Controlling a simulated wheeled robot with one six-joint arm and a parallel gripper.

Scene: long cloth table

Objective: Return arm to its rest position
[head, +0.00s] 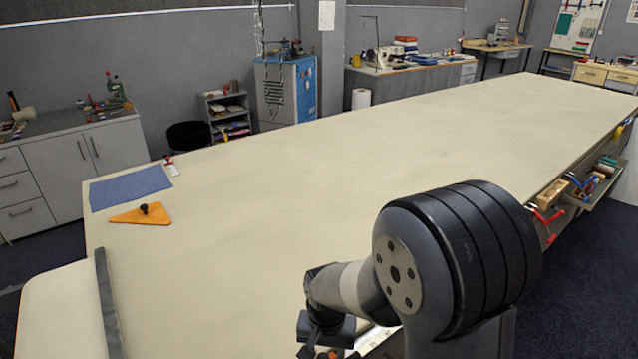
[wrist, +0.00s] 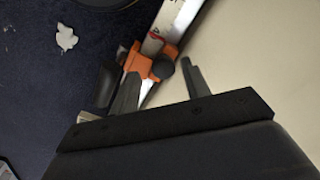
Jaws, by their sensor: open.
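My gripper (wrist: 160,68) is open in the wrist view, with its two grey fingers spread apart. An orange piece with a black knob (wrist: 163,67) shows beyond and partly between the fingers, by a metal strip (wrist: 176,20) along the table edge. I cannot tell whether the fingers touch it. In the head view my arm is bent low at the bottom right. My gripper (head: 325,350) is at the bottom of the frame by the table's near edge, partly cut off. The cloth table (head: 330,170) stretches away to the upper right.
A blue cloth (head: 130,187), an orange triangle (head: 135,216) with a dark knob and a white tag (head: 173,170) lie on the table's left end. A grey bar (head: 108,305) lies nearer. Trays with tools (head: 590,185) hang at the right side. The table's middle is clear.

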